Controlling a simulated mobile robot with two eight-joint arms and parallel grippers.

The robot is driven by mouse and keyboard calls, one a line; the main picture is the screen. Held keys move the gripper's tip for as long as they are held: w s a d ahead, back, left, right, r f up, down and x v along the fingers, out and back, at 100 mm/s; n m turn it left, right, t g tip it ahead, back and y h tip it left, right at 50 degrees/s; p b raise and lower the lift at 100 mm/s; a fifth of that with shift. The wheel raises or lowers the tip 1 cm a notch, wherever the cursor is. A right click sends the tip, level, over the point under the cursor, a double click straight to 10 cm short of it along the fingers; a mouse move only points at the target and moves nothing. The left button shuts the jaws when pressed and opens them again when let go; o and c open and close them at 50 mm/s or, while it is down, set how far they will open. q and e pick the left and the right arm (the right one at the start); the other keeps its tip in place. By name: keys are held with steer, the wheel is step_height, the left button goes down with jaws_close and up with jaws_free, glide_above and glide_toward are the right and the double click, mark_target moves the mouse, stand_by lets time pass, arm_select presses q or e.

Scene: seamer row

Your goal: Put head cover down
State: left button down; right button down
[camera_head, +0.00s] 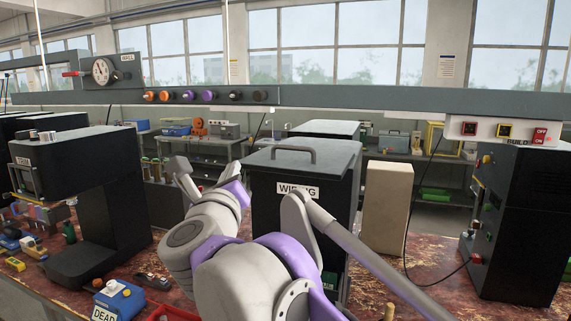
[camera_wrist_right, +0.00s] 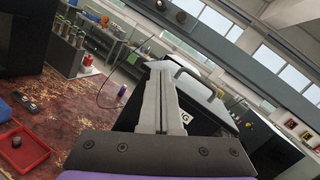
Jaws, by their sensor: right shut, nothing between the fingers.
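The dark grey cover (camera_head: 325,158) with a bar handle (camera_head: 296,150) lies level on top of the black box labelled WIRING (camera_head: 262,215). No open gap under its front edge shows. The cover (camera_wrist_right: 184,66) and its handle also show in the right wrist view, behind the fingers. My right gripper (camera_head: 178,168) is shut and empty, left of the box at about the cover's height, and I see no contact with the cover. It also shows shut in the right wrist view (camera_wrist_right: 160,68). My right arm hides the box's lower front. My left gripper is not in view.
A black machine (camera_head: 75,150) stands on the left of the worn red bench (camera_head: 225,312). A beige block (camera_head: 387,205) and a black cabinet (camera_head: 525,225) stand right of the box. A rail (camera_head: 340,97) with knobs crosses above. A blue DEAD box (camera_head: 118,302) lies front left.

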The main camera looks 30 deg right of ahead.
mark_target(293, 148)
steer(key=s+d+r+m+g+h, duration=0.1)
steer(key=s+d+m+g+h, duration=0.35)
steer(key=m, duration=0.45)
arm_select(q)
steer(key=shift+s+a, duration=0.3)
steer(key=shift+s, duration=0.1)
arm_select(e)
steer(key=shift+m+g, duration=0.3)
steer(key=shift+g, duration=0.15)
steer(key=x, duration=1.3)
steer(key=shift+w, duration=0.3)
